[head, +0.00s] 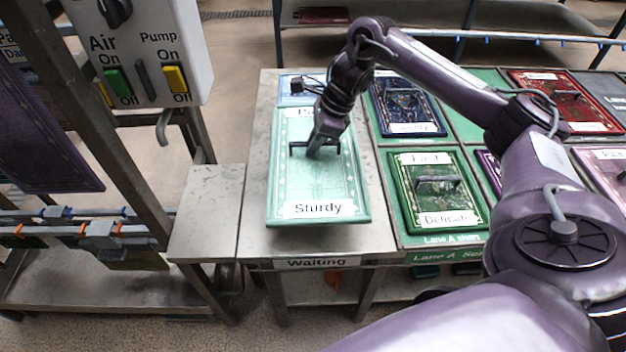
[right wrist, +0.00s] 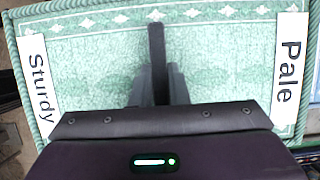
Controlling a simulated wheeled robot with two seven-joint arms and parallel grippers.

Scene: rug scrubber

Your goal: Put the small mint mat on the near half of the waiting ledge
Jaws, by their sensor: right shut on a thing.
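The small mint mat (head: 290,185) has a pale patterned face, a "Sturdy" label at its near end and a partly covered label at its far end. My right gripper (head: 316,150) is shut on the dark handle at the mat's middle. In the right wrist view the mat (right wrist: 100,60) fills the picture, with "Sturdy" and "Pale" labels, and the fingers (right wrist: 158,85) are around the handle. The mat is over the near and middle part of the waiting ledge (head: 385,232). I cannot tell whether it touches the ledge. My left gripper is not in view.
A blue item (head: 298,88) lies at the far end of the ledge, partly hidden. Right of the ledge, a dark blue mat (head: 425,118) and a green "Delicate" mat (head: 440,207) lie in lane trays. A switch box (head: 190,40) and post stand at left.

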